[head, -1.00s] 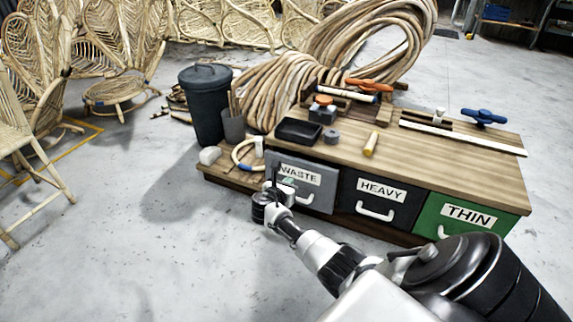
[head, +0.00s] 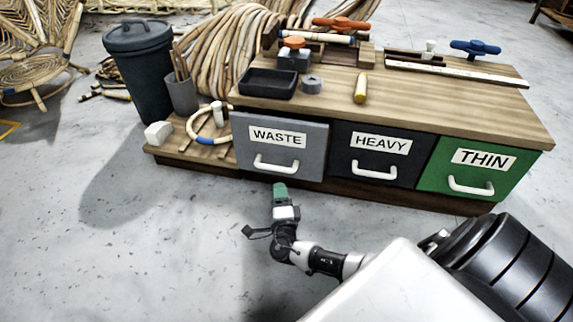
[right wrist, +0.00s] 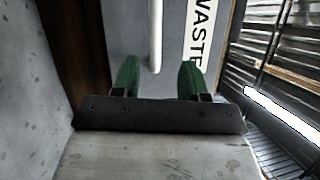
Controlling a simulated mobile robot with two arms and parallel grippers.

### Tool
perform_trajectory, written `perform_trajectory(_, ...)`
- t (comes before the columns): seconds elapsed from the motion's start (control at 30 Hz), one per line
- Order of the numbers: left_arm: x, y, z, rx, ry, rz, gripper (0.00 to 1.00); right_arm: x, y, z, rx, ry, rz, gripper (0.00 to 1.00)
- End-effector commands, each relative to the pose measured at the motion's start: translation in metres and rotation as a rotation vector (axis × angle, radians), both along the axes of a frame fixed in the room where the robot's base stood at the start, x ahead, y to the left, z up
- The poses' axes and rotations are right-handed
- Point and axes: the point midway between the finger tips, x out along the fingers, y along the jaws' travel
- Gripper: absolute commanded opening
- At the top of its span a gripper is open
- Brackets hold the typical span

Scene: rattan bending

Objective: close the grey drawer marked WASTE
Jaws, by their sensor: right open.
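The grey drawer marked WASTE (head: 300,150) is at the left end of the wooden bench, with a white bar handle (head: 275,166) low on its front. My right gripper (head: 280,188) is open and empty, just below and in front of the handle in the head view. In the right wrist view its green fingers (right wrist: 157,78) stand apart, pointing at the grey front (right wrist: 125,25), with the white handle (right wrist: 155,40) seen beyond and between them. My left gripper is not in view.
A black HEAVY drawer (head: 350,165) and a green THIN drawer (head: 430,175) sit to the right. A black tray (head: 267,83) and tools lie on the bench top (head: 420,110). A low wooden shelf (head: 175,152) is at left. The floor in front is clear.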

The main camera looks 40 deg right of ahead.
Motion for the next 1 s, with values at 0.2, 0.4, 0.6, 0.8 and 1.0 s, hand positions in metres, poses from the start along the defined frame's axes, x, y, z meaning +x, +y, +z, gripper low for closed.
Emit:
perform_trajectory(0.2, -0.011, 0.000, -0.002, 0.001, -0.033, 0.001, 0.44, -0.002, 0.010, -0.013, -0.084, 0.031, 0.035, 0.43)
perform_trajectory(0.4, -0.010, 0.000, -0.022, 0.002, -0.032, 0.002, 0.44, 0.025, -0.004, -0.010, -0.082, 0.028, 0.033, 0.43)
perform_trajectory(0.6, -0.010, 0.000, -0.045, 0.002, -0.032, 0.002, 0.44, 0.059, -0.022, -0.004, -0.081, 0.028, 0.032, 0.43)
perform_trajectory(0.8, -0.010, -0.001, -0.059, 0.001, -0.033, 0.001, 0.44, 0.082, -0.033, 0.003, -0.080, 0.030, 0.033, 0.43)
perform_trajectory(1.0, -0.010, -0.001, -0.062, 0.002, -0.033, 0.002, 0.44, 0.089, -0.037, 0.006, -0.079, 0.032, 0.033, 0.43)
